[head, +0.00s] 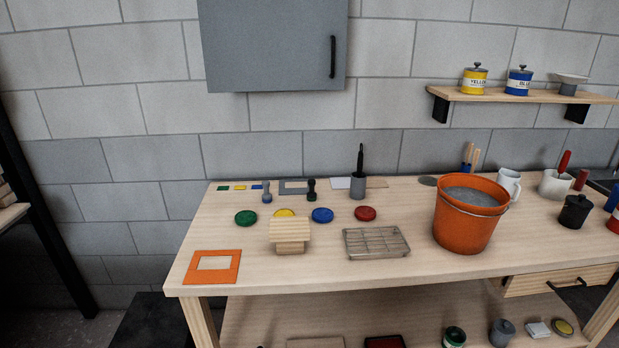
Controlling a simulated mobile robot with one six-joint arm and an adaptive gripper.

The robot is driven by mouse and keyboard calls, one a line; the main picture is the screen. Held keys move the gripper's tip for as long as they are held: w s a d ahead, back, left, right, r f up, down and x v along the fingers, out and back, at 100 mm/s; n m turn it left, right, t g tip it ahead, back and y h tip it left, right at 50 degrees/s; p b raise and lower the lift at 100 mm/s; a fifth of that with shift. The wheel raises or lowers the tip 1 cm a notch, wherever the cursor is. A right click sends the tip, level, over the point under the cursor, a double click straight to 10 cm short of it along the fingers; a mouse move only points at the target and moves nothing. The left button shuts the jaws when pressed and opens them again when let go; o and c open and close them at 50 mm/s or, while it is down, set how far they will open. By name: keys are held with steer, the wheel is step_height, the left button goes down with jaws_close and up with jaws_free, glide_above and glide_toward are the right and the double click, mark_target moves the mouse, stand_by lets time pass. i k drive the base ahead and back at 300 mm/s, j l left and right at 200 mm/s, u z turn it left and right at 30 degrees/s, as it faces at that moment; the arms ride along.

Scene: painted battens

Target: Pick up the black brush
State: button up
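A slim black brush (360,159) stands upright in a small grey cup (358,188) near the back edge of the wooden workbench (300,268). Its upper part shows above the rim; its lower end is hidden inside the cup. The cup stands at the right end of a pale sheet. My gripper is not in the head view.
An orange bucket (466,222) with grey contents stands to the right. A slatted tray (376,242), a wooden block (290,236) and several coloured discs lie in front. A black-handled stamp (311,190) stands left of the cup. A grey cabinet (274,45) hangs above.

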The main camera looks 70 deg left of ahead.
mark_target(361, 157)
steer(key=u, duration=2.1)
